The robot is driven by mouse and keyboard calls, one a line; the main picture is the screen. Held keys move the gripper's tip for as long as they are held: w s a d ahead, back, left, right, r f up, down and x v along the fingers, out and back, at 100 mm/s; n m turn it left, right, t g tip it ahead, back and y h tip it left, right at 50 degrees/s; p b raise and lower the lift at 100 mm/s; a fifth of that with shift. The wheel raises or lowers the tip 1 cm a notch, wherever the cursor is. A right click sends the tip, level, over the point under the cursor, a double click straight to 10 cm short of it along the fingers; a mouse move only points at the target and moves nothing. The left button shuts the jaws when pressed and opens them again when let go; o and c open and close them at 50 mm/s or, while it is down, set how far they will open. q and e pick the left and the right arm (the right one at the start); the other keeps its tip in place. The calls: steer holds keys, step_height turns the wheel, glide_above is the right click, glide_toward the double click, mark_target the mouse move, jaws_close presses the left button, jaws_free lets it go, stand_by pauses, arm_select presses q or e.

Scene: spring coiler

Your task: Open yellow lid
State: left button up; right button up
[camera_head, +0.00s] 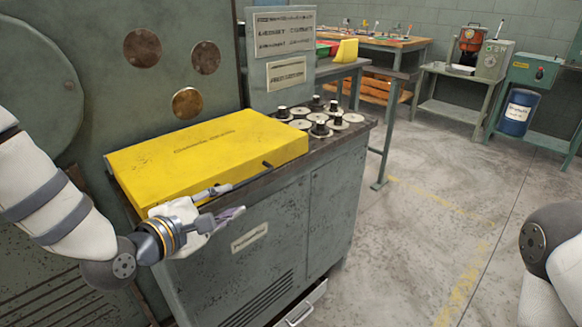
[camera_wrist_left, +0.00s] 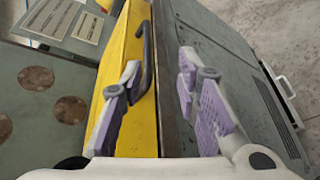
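The yellow lid (camera_head: 205,150) lies closed and flat on the grey machine cabinet. It has dark lettering on top and a dark bar handle (camera_head: 255,174) along its front edge. My left gripper (camera_head: 233,199) is at the lid's front edge, near the left end of the handle. In the left wrist view the gripper (camera_wrist_left: 160,75) is open, with purple pads apart. There the handle (camera_wrist_left: 148,55) shows close to the left finger, and the yellow lid (camera_wrist_left: 128,45) lies behind that finger. I cannot tell whether finger and handle touch. My right gripper is not in view.
The cabinet (camera_head: 330,190) has several round metal spools (camera_head: 320,128) on its top, right of the lid. A grey panel with signs (camera_head: 285,35) stands behind. A drawer handle (camera_head: 300,316) sticks out low in front. The floor to the right is clear.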

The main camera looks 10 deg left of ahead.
mark_target(255, 178)
arm_select(q)
steer(key=x, duration=0.3)
steer(key=r+b+x, duration=0.1)
steer(key=x, duration=0.6)
steer(key=shift+w+r+b, duration=0.2)
steer(key=shift+w+b, duration=0.15)
steer(key=shift+w, duration=0.1)
steer(key=shift+w+d+n, duration=0.2)
steer(key=shift+w+n, duration=0.1)
steer(key=shift+w, duration=0.25)
steer(key=shift+w+r+t, duration=0.1)
steer(key=shift+r+t, duration=0.05)
steer(key=shift+t, duration=0.15)
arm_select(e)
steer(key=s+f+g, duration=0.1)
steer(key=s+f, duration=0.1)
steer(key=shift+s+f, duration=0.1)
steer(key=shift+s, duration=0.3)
arm_select(q)
jaws_close()
